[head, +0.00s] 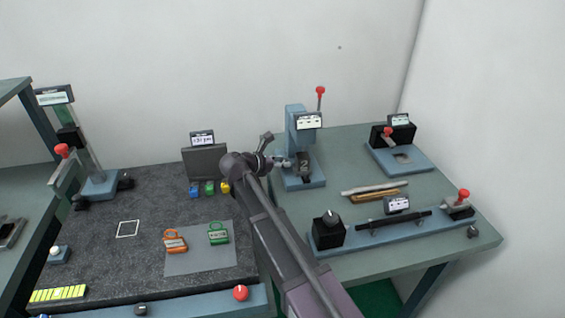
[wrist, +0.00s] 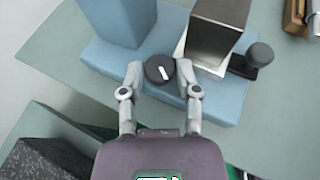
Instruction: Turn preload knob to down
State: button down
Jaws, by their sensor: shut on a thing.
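The preload knob is a round black knob (wrist: 158,69) with a short white pointer mark, on the blue base of the press device. In the wrist view the mark slants toward the lower right. My gripper (wrist: 160,71) is shut on the knob, one finger on each side. In the head view my gripper (head: 284,162) is at the left side of the blue press (head: 297,125), which has a red-tipped lever on top. I cannot make out the knob in the head view.
In the wrist view a dark metal block (wrist: 218,30) and a small black knob (wrist: 259,56) stand right of the fingers; the blue column (wrist: 117,20) stands at left. A blue rail (head: 380,232) with another black knob (head: 328,228) lies nearer on the green table.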

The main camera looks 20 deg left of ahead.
jog(key=shift+w+a+m+g+h, duration=0.15)
jog(key=shift+m+g+h, duration=0.95)
jog(key=shift+m, duration=0.2)
jog(key=c, duration=0.6)
grip_release()
jog(key=shift+n+t+y, duration=0.3)
jog(key=shift+n+t, duration=0.1)
